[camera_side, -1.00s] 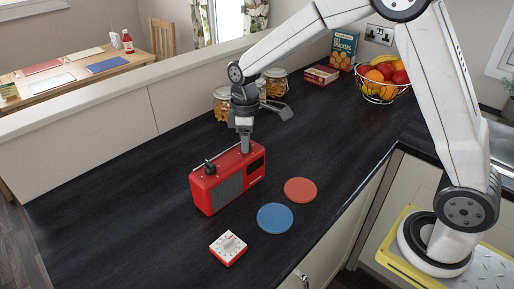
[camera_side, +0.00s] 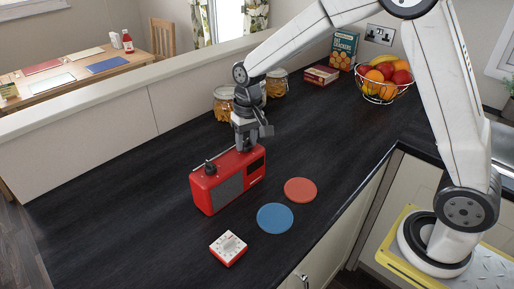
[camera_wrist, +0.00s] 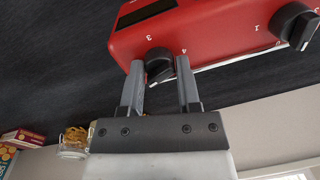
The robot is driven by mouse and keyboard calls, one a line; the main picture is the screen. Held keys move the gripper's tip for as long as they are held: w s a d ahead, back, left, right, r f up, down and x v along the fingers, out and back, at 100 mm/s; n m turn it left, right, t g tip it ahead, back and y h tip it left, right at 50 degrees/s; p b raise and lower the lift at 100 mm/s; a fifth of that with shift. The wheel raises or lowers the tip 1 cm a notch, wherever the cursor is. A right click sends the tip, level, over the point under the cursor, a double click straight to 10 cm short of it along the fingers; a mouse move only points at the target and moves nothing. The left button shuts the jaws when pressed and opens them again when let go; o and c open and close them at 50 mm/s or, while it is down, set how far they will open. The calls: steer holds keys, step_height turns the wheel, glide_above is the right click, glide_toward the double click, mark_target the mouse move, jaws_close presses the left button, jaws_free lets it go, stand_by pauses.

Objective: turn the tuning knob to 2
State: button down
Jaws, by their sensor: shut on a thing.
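The red radio (camera_side: 205,196) stands upright on the dark worktop, with its knobs on top. My gripper (camera_side: 243,148) points down at the radio's right end in the side view. In the wrist view my gripper (camera_wrist: 160,65) is shut on a black knob (camera_wrist: 158,56), one finger on each side. The figures 3 and 4 show on the red top beside this knob; its other figures are hidden. A light mark shows on the knob between the fingers, but I cannot tell which figure it points to. A second black knob (camera_wrist: 293,22) is at the right, free.
A blue disc (camera_side: 275,217), a red disc (camera_side: 300,189) and a red-and-white timer (camera_side: 228,247) lie in front of the radio. Jars (camera_side: 276,84), boxes (camera_side: 321,75) and a fruit basket (camera_side: 381,88) stand behind. The left worktop is clear.

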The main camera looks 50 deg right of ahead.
mark_target(249, 144)
steer(key=m, duration=0.4)
steer(key=shift+s, duration=0.1)
stand_by(0.3)
steer(key=shift+c, duration=1.6)
jaws_free()
steer(key=shift+s+d+r, duration=0.1)
steer(key=shift+r, duration=1.85)
steer(key=shift+d+r, duration=0.1)
steer(key=shift+r, duration=1.85)
steer(key=s+d+f+n+t, duration=0.1)
steer(key=s+f+n, duration=0.2)
steer(key=s+f, duration=0.2)
steer(key=s+d+f+n+t, duration=0.1)
steer(key=s+f, duration=0.4)
steer(key=s, duration=0.7)
steer(key=d+n, duration=0.1)
steer(key=n, duration=0.1)
steer(key=shift+d+n+h, duration=0.2)
steer(key=shift+n+h, duration=0.1)
steer(key=shift+h, duration=0.1)
